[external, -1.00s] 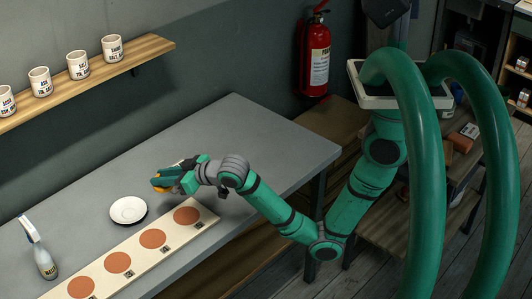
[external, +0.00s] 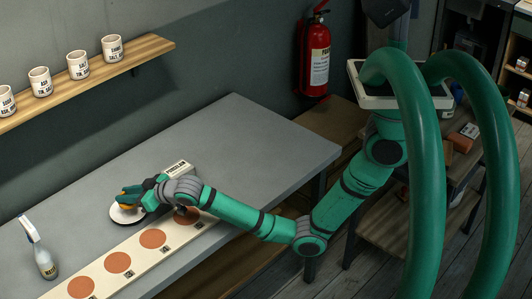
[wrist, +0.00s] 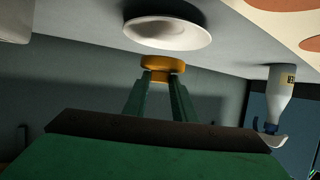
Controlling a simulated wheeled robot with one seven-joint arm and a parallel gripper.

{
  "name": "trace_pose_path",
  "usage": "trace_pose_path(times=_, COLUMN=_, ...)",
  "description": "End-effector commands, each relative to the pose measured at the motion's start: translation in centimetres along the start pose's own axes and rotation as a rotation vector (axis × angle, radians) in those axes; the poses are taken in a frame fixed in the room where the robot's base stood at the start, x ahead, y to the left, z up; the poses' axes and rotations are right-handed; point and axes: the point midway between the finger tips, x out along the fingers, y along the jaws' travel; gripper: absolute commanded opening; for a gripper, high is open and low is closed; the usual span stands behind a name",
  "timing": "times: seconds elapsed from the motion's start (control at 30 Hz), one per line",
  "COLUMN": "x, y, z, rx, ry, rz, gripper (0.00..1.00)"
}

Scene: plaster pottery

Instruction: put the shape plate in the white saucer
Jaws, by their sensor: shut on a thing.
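The shape plate (wrist: 160,66) looks like a small orange-yellow piece with a rounded edge. It is held between the fingertips of my gripper (wrist: 163,78), which is shut on it. The white saucer (external: 117,218) lies on the grey table, partly hidden by my gripper (external: 131,196) in the external view. In the tilted wrist view the saucer (wrist: 167,34) appears just beyond the plate, with a narrow gap in the picture. The plate (external: 124,206) shows in the external view over the saucer's left part. Its exact height above the saucer cannot be told.
A pale board (external: 137,242) with several terracotta discs runs along the table's front. A spray bottle (external: 45,262) stands at the left. A white lettered block (external: 179,169) lies behind my wrist. The table's (external: 240,135) far right is clear. A cup shelf (external: 100,71) hangs on the wall.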

Motion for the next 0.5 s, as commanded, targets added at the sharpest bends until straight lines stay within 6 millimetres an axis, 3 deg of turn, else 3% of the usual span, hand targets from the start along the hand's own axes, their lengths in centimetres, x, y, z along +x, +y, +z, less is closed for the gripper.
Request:
trace_pose_path(times=0.2, x=1.2, y=-0.1, z=0.6, rx=0.000, ry=0.000, rz=0.000, gripper=0.02)
trace_pose_path(times=0.4, x=2.1, y=-0.1, z=3.1, rx=-0.001, ry=-0.001, rz=0.000, gripper=0.02)
trace_pose_path(times=0.5, x=2.3, y=-0.1, z=3.4, rx=-0.001, ry=0.001, rz=0.000, gripper=0.02)
